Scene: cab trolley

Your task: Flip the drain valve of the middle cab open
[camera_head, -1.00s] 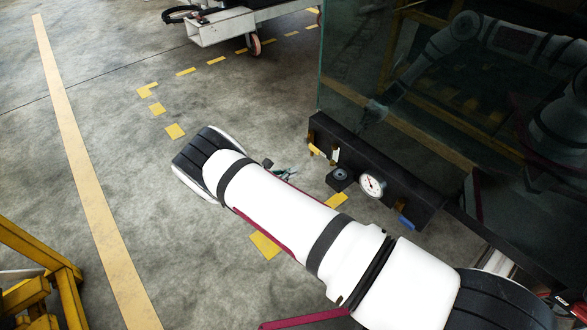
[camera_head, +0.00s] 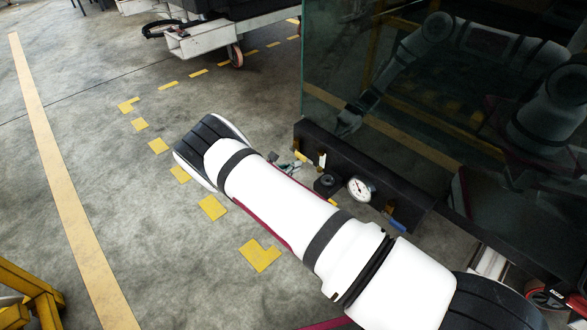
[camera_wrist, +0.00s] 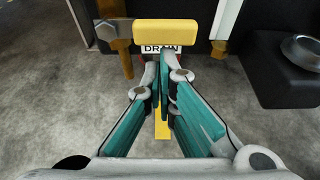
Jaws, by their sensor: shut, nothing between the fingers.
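The drain valve shows in the wrist view as a yellow handle (camera_wrist: 180,32) lying crosswise, with its brass body (camera_wrist: 124,62) at its left end. A label reading DRAIN (camera_wrist: 161,49) sits just below the handle. The yellow handle also shows small at the left end of the cab's black panel in the head view (camera_head: 302,157). My gripper (camera_wrist: 163,62) is shut and empty, its teal-padded fingers together just below the handle and label. I cannot tell whether the tips touch the handle. In the head view my gripper (camera_head: 290,165) is partly hidden behind my arm.
A white-handled valve (camera_wrist: 227,20) hangs right of the drain valve, then a black knob block (camera_wrist: 288,75). Along the panel are also a pressure gauge (camera_head: 360,188) and a blue handle (camera_head: 397,225). Glass rises above the panel. A trolley (camera_head: 205,35) stands behind; the floor left is open.

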